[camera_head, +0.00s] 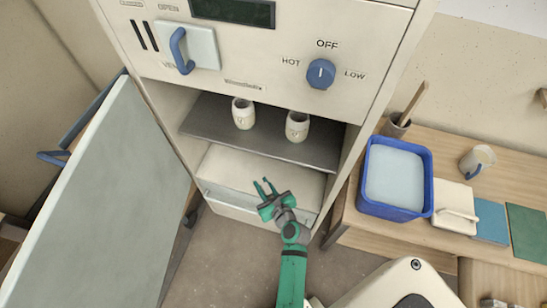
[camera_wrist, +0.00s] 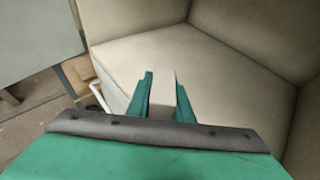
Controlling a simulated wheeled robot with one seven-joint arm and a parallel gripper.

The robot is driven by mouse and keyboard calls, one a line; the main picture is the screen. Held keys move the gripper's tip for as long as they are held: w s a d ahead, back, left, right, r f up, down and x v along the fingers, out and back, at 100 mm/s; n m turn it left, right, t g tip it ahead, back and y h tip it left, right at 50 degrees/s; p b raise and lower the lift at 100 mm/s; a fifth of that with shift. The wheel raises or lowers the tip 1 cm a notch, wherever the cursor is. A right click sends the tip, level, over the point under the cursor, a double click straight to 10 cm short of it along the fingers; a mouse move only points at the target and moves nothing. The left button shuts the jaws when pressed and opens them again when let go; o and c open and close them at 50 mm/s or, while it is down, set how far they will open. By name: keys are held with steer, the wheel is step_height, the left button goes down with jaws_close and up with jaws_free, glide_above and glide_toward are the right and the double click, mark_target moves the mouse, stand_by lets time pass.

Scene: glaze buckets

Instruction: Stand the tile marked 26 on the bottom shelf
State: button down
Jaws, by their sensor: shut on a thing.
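My gripper (camera_head: 265,187) is at the front of the cabinet's lower compartment, below the dark shelf. In the wrist view its green fingers (camera_wrist: 162,98) are shut on a pale, narrow block-like piece (camera_wrist: 162,88), which may be the tile seen edge-on. No number shows on it, so I cannot tell whether it is 26. In the head view the held piece is hard to make out. The bottom shelf (camera_head: 235,170) is a pale floor under the dark shelf. The wrist view shows a bare pale floor (camera_wrist: 220,55) and walls ahead of the fingers.
Two pale cups (camera_head: 243,113) stand on the dark shelf (camera_head: 205,120) above. The cabinet door (camera_head: 110,200) hangs open at the left. At the right, a wooden table (camera_head: 445,145) holds a blue tub (camera_head: 428,185), a blue square (camera_head: 490,220) and a green square (camera_head: 526,230).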

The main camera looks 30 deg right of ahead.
glide_above(274, 164)
step_height(274, 164, down, 2)
steer(key=shift+f, duration=0.2)
steer(key=shift+a+f, duration=0.15)
steer(key=shift+f, duration=0.75)
step_height(274, 164, down, 2)
steer(key=shift+s+f, duration=0.1)
steer(key=shift+f, duration=0.1)
steer(key=shift+d+f, duration=0.25)
steer(key=shift+d, duration=0.1)
steer(key=shift+a, duration=0.15)
steer(key=c, duration=1.6)
jaws_free()
